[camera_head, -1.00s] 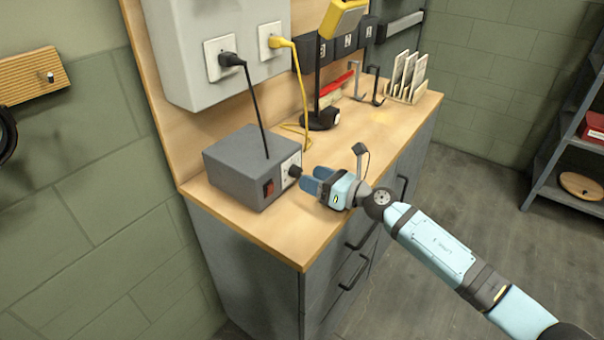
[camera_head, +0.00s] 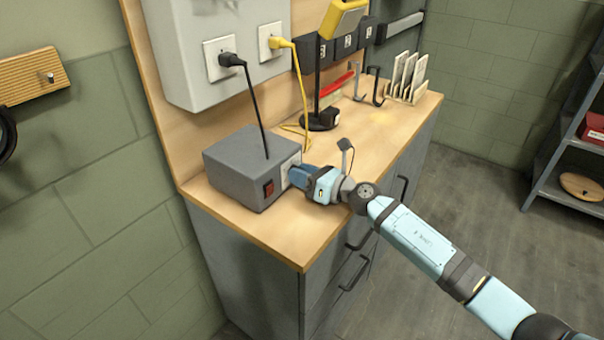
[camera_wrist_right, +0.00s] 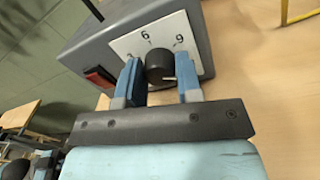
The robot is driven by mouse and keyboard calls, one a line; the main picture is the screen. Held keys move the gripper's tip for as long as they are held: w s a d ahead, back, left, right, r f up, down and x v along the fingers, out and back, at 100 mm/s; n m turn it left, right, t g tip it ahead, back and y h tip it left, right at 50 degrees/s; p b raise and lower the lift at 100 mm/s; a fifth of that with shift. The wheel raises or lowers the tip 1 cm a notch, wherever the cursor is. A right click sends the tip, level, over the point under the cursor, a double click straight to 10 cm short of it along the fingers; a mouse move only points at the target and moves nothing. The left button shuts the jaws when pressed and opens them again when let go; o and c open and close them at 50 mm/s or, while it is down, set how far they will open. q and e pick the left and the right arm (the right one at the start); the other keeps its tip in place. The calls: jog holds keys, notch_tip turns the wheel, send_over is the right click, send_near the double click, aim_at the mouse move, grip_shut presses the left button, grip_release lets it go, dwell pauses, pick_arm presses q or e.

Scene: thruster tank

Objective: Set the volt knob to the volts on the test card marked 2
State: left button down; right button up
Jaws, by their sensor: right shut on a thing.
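The grey power box (camera_head: 243,168) stands on the wooden bench top, with a red switch (camera_head: 268,187) on its front. The black volt knob (camera_wrist_right: 159,66) is on the box's white dial plate (camera_wrist_right: 146,38), which shows 6, 9 and a partly covered figure at the left. My right gripper (camera_head: 292,176) is shut on the volt knob, with one blue finger on each side of it in the right wrist view (camera_wrist_right: 160,78). A light pointer mark shows on the knob's right side. In the head view the gripper hides the knob. No test card marked 2 can be read. My left gripper is not in view.
A black plug cable (camera_head: 252,105) rises from the box to a wall socket. A yellow cable (camera_head: 303,95) hangs beside it. A black stand (camera_head: 322,120), hooks (camera_head: 376,90) and a rack of light cards (camera_head: 407,83) stand farther back on the bench.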

jog(key=shift+m, duration=0.5)
jog(key=o, duration=0.9)
jog(key=shift+o, duration=0.2)
jog(key=shift+s+d, duration=0.1)
jog(key=shift+d, duration=0.1)
jog(key=v, duration=1.3)
jog(key=shift+d, duration=0.2)
